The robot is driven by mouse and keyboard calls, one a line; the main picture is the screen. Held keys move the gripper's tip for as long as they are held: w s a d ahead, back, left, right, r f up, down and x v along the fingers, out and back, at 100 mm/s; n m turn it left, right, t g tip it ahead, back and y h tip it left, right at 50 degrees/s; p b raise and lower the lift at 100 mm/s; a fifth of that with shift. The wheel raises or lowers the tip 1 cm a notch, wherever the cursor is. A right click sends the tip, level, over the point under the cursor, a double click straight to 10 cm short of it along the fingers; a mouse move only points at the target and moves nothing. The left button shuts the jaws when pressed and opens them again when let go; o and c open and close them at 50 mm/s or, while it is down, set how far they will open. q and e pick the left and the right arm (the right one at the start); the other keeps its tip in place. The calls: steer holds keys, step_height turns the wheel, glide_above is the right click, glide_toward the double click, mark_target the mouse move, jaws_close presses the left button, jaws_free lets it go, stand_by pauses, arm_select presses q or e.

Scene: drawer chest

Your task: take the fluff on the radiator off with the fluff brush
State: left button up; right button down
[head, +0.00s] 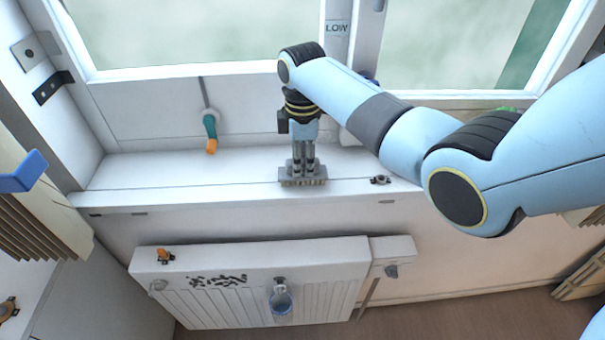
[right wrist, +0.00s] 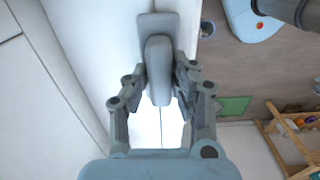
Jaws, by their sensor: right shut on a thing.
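The white radiator (head: 345,262) hangs on the wall under the window sill. Dark bits of fluff (head: 218,281) lie in a patch on its upper left part. My right gripper (head: 304,160) points down over the sill and is shut on the fluff brush (head: 303,182), whose bristles face down at the sill's front part. I cannot tell whether they touch the sill. In the right wrist view the brush's grey handle (right wrist: 158,72) sits between the fingers (right wrist: 160,85). The brush is apart from the fluff. My left gripper is not in view.
A small orange-and-dark object (head: 165,256) sits on the radiator's top left. A blue cup-like holder (head: 280,300) hangs on its front. A small dark item (head: 380,180) lies on the sill (head: 130,172), right of the brush. A teal-and-orange handle (head: 210,133) hangs behind. The sill's left part is clear.

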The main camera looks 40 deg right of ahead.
mark_target(304, 160)
steer(key=shift+r, duration=0.6)
step_height(304, 160, up, 3)
steer(key=shift+d+r+b, duration=0.1)
steer(key=shift+b, duration=0.2)
steer(key=s+d+r, duration=0.4)
steer(key=s+r, duration=0.2)
steer(key=s, duration=0.5)
steer(key=shift+r+b, duration=0.3)
steer(key=shift+w, duration=0.1)
